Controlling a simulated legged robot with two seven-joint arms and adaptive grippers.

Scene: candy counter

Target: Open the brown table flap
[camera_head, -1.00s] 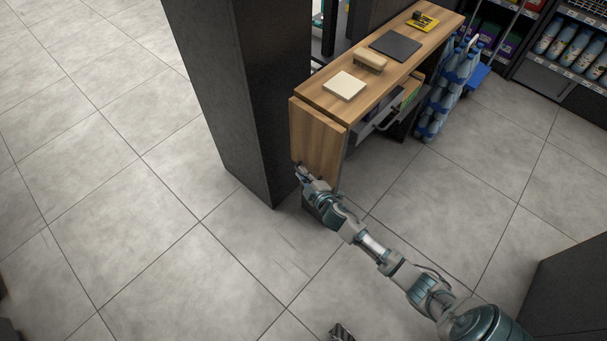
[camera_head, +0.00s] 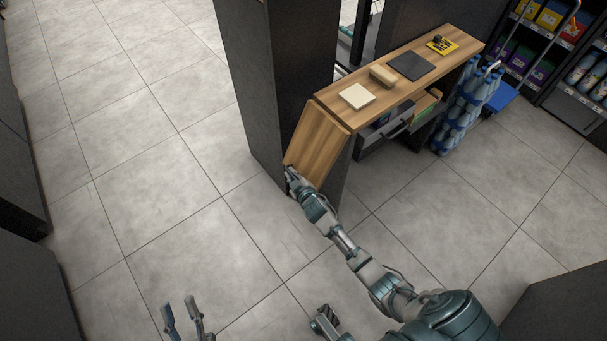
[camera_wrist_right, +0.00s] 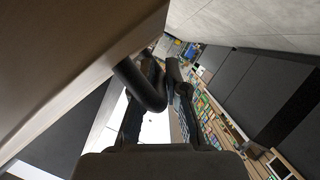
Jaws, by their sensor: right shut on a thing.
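The brown table flap (camera_head: 318,142) hangs from the left end of the wooden counter, tilted outward with its lower edge swung away from the counter's side. My right gripper (camera_head: 290,174) is at the flap's lower left corner. In the right wrist view the flap's underside (camera_wrist_right: 70,65) fills the upper left, and my right gripper (camera_wrist_right: 158,72) is shut on a black curved handle (camera_wrist_right: 138,88) attached to it. My left gripper (camera_head: 184,312) shows at the bottom of the head view, fingers apart and empty, over the floor and away from the flap.
The counter top (camera_head: 445,60) carries a cream block (camera_head: 357,96), a light brown brush-like block (camera_head: 382,76), a dark pad (camera_head: 411,66) and a yellow item (camera_head: 442,45). A dark pillar (camera_head: 275,90) stands left of the flap. Open tiled floor lies left and front.

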